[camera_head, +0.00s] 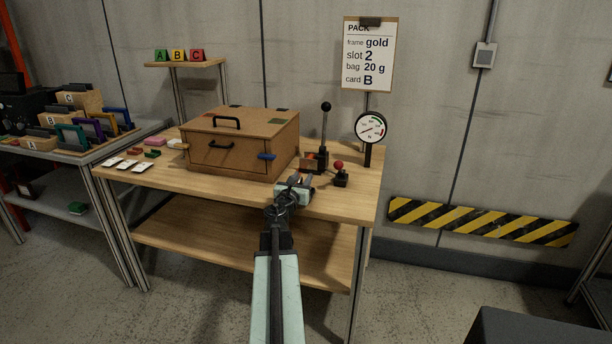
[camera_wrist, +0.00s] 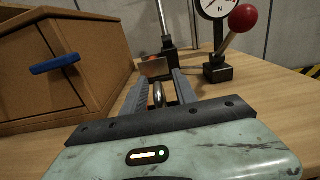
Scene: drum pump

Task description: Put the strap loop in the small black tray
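My gripper (camera_head: 299,180) is low over the front right of the wooden bench, right of the brown box. In the wrist view its two grey fingers (camera_wrist: 160,85) are apart. A small shiny grey arch (camera_wrist: 158,95) shows between them near the palm; I cannot tell if it is the strap loop or part of the gripper, and no finger is seen pressing on it. I cannot make out a strap loop elsewhere. No small black tray can be clearly picked out in either view.
The brown box (camera_head: 233,143) with a blue side handle (camera_wrist: 55,64) stands left of my gripper. A tall black lever (camera_head: 325,135), a red-knobbed lever (camera_head: 340,175) and a gauge (camera_head: 370,128) stand beyond it. Cards (camera_head: 124,164) and small blocks lie at the bench's left end.

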